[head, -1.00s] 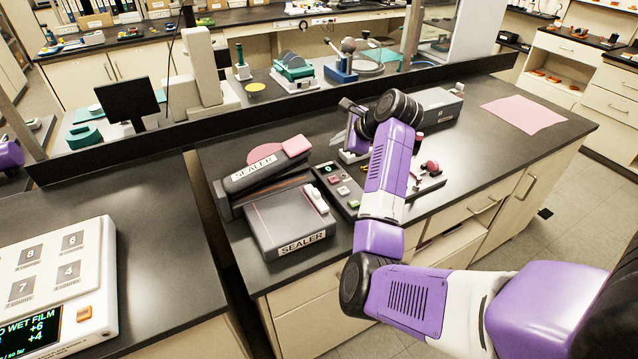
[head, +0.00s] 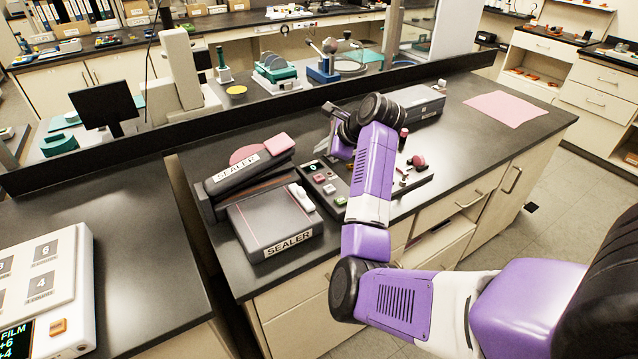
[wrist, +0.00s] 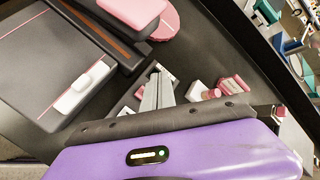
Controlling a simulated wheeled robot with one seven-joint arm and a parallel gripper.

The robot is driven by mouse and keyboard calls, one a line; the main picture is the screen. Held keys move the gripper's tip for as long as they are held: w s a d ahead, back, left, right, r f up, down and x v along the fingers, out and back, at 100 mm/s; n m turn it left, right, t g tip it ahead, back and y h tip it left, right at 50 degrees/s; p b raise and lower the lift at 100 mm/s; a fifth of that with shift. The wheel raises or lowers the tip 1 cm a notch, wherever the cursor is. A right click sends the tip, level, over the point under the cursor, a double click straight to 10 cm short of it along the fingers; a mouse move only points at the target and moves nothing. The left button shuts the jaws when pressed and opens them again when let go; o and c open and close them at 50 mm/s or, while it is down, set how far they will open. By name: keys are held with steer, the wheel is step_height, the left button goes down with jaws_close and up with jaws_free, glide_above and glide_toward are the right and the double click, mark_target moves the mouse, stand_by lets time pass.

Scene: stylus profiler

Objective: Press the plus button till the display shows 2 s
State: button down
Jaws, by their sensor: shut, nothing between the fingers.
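A dark control panel (head: 353,205) with a small display (head: 313,166) and several coloured buttons (head: 330,189) lies on the bench, right of the sealer (head: 265,222). The display glows green and seems to read 0; the digit is tiny. The button markings are too small to read, so I cannot tell which is plus. My gripper is above the panel, partly hidden by my wrist in the head view. In the wrist view my gripper (wrist: 158,80) has its silver fingers together and empty, over the panel, covering part of it. I cannot tell whether they touch a button.
The sealer's raised upper arm (head: 245,170) and a pink block (head: 279,144) stand left of the panel. Small pink and red parts (head: 417,161) lie to its right. A grey box (head: 420,101) is behind. The bench around the pink sheet (head: 507,108) is clear.

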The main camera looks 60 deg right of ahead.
mark_target(322, 179)
step_height(322, 179, down, 4)
steer(key=b, duration=0.3)
steer(key=shift+r, duration=0.15)
steer(key=shift+f+b, duration=0.45)
steer(key=shift+f, duration=0.75)
steer(key=shift+f, duration=0.1)
stand_by(0.7)
steer(key=shift+f, duration=0.3)
steer(key=shift+f, duration=0.45)
stand_by(0.8)
steer(key=shift+r+p, duration=0.1)
steer(key=shift+p, duration=0.25)
steer(key=shift+r+p, duration=0.75)
steer(key=shift+p, duration=0.2)
step_height(322, 179, up, 5)
steer(key=p, duration=0.5)
